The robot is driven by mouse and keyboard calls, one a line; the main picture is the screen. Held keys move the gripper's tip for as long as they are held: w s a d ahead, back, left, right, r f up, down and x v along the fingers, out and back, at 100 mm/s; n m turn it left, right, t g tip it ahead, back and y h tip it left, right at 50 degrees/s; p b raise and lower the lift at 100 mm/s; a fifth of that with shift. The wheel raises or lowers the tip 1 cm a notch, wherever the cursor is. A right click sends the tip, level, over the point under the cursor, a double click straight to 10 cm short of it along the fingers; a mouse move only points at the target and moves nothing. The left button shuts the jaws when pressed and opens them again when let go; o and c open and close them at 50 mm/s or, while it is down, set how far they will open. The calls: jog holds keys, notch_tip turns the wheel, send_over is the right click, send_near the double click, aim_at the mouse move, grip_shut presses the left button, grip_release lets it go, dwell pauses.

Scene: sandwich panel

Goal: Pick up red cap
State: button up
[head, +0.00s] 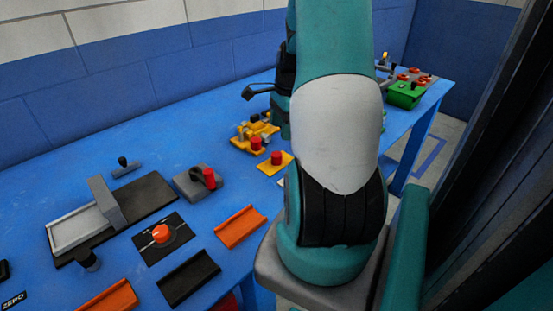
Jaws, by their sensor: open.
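Several red cap-like parts stand on the blue table, and I cannot tell which one is the red cap. One short red cylinder (276,158) stands on a small yellow plate (288,168) left of my arm. Another red cylinder (256,143) is at a yellow fixture (240,143) just behind it. A red part (209,178) sits on a grey block. A round red-orange knob (161,233) sits on a black square plate. My arm rises in front of the table and hides part of it. My gripper's fingers are hidden behind the arm.
A grey and black slide fixture (80,232) lies at the left of the blue table (150,134). Orange (240,228) and black (189,277) trays lie at the front. A green box (404,95) with red parts stands at the far right end. Table space behind the fixtures is clear.

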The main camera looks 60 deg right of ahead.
aim_at(277, 154)
jog(key=f, duration=0.3)
jog(key=w+f, duration=0.1)
jog(key=f, duration=0.2)
jog(key=a+f, duration=0.1)
jog(key=f, duration=0.3)
jog(key=shift+w, duration=0.2)
jog(key=c, duration=1)
